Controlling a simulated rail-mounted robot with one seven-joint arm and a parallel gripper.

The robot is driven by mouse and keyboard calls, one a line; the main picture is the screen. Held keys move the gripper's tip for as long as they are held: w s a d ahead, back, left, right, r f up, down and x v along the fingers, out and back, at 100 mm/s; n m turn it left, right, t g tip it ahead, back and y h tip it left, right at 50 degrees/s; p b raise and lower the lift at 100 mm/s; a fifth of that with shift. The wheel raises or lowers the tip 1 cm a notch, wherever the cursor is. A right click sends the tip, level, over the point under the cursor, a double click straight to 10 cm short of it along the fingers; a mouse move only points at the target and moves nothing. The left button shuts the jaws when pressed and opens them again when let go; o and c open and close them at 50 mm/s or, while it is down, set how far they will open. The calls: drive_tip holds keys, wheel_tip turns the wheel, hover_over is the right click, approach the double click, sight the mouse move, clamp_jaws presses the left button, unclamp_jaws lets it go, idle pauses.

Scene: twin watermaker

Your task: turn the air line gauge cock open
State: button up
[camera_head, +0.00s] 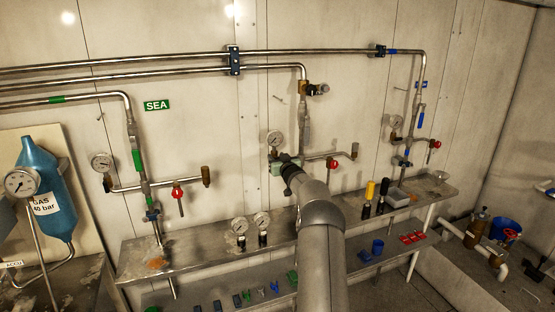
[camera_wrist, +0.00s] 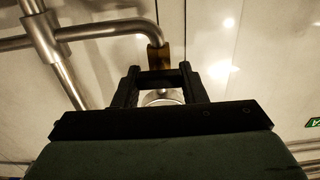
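My gripper (camera_head: 283,163) is at the middle pipe run, just below a round pressure gauge (camera_head: 275,139). In the wrist view, its two black fingers (camera_wrist: 158,85) stand apart, with part of a pale round thing, probably the gauge (camera_wrist: 162,97), visible between them. A brass fitting (camera_wrist: 159,58) on the end of a bent pipe (camera_wrist: 110,30) shows just beyond the fingertips. I cannot tell whether the fingers touch anything. The gauge cock itself cannot be made out; my gripper and arm hide the pipework there. No label marks which line carries air.
A red-handled valve (camera_head: 332,163) hangs close right of my gripper. Other gauges stand on the left (camera_head: 101,162) and right (camera_head: 396,122) runs. Below, a metal shelf (camera_head: 190,243) carries loose gauges (camera_head: 240,226) and bottles (camera_head: 369,190). A blue gas cylinder (camera_head: 45,180) stands far left.

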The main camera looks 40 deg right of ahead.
drive_tip(key=shift+f+n+b, duration=0.3)
drive_tip(key=shift+n+b, duration=0.4)
drive_tip(key=shift+b, duration=0.3)
drive_tip(key=shift+a+n+b, duration=0.1)
drive_tip(key=shift+n+b, duration=0.5)
drive_tip(key=shift+b, duration=0.05)
drive_tip(key=shift+r+n+b, duration=0.25)
drive_tip(key=shift+n+b, duration=0.15)
drive_tip(key=shift+n, duration=0.6)
drive_tip(key=o, duration=1)
